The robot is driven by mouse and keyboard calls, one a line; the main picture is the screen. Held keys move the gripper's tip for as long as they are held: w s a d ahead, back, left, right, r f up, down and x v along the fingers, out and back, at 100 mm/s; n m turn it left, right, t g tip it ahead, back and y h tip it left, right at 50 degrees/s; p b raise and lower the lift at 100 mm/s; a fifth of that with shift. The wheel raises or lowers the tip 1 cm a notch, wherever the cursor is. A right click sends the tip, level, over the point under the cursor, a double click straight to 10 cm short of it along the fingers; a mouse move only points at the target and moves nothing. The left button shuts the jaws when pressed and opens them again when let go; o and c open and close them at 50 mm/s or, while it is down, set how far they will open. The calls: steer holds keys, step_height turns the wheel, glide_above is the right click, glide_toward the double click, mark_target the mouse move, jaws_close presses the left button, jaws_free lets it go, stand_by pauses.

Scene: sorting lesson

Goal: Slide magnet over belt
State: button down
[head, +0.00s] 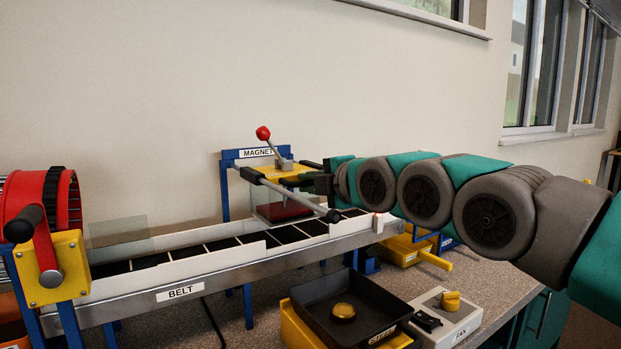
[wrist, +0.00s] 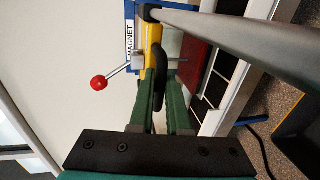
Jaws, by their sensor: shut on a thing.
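The magnet unit has a yellow carriage (head: 284,173) on grey rails, with a red block (head: 286,211) below it. The red block also shows in the wrist view (wrist: 194,58). The carriage stands near the blue frame at the back, and the block hangs at the far side of the belt (head: 222,244). A lever with a red knob (head: 263,133) leans up to the left from the carriage. My gripper (wrist: 163,100) is shut on a black handle (wrist: 161,70) of the yellow carriage. In the head view my wrist hides most of that grip.
A rail end (head: 332,215) sticks out toward the front over the belt. A red drum with a crank (head: 36,228) stands at the left. A black tray (head: 377,294) and a white switch box (head: 447,318) stand in front. The wall is close behind.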

steer(key=shift+w+a, duration=0.15)
steer(key=shift+w, duration=0.1)
steer(key=c, duration=0.9)
jaws_free()
steer(key=b+v, duration=0.1)
steer(key=v, duration=0.6)
steer(key=shift+s, duration=0.3)
steer(key=shift+r, duration=0.1)
